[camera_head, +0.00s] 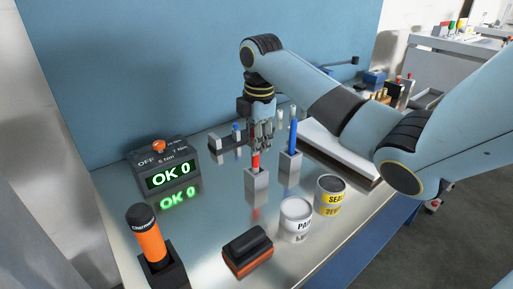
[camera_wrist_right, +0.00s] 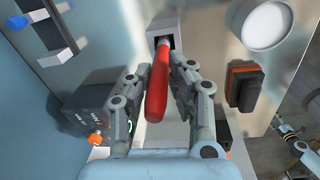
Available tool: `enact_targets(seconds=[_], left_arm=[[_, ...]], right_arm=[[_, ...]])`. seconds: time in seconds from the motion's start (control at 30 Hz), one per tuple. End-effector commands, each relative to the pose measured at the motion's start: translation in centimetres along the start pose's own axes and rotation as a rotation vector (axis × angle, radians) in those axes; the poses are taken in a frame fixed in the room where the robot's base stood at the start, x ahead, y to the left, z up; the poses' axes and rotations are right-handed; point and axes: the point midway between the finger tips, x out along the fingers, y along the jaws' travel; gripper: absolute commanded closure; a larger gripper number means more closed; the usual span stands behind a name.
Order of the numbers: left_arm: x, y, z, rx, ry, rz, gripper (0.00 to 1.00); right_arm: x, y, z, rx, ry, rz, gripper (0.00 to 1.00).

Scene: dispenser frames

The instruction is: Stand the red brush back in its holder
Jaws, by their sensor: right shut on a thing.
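The red brush (camera_head: 256,162) is upright, with its lower end at the mouth of a grey square holder (camera_head: 257,184). I cannot tell how deep it sits. My right gripper (camera_head: 258,146) is shut on the brush above the holder. In the right wrist view the red handle (camera_wrist_right: 157,85) lies between the fingers of my right gripper (camera_wrist_right: 157,68), and its far end meets the opening of the holder (camera_wrist_right: 165,28). What seems to be my left gripper (camera_wrist_right: 291,131) shows small at the right edge of that view; its jaws are unclear.
A blue brush (camera_head: 293,135) stands in a second holder (camera_head: 290,165) just right. A display box (camera_head: 163,172) reads OK 0. White (camera_head: 296,220) and yellow-banded (camera_head: 329,195) cans, an orange-black block (camera_head: 247,252) and an orange cylinder in a stand (camera_head: 149,242) are nearer. Bare metal lies between.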

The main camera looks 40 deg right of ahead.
Motion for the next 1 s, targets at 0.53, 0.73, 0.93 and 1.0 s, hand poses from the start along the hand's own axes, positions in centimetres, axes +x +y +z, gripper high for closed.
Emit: enact_targets(seconds=[0.53, 0.73, 0.93, 1.0], left_arm=[[-0.2, 0.1, 0.0, -0.001, 0.0, 0.002, 0.21], [-0.2, 0.1, 0.0, -0.001, -0.001, 0.002, 0.21], [-0.2, 0.1, 0.0, -0.001, -0.001, 0.002, 0.21], [-0.2, 0.1, 0.0, -0.001, -0.001, 0.002, 0.21]], right_arm=[[2.3, -0.2, 0.0, 0.002, 0.0, 0.0, 0.79], [2.3, -0.2, 0.0, 0.002, 0.0, 0.0, 0.58], [2.3, -0.2, 0.0, 0.002, 0.0, 0.0, 0.58], [2.0, -0.1, 0.0, 0.001, 0.0, 0.002, 0.58]])
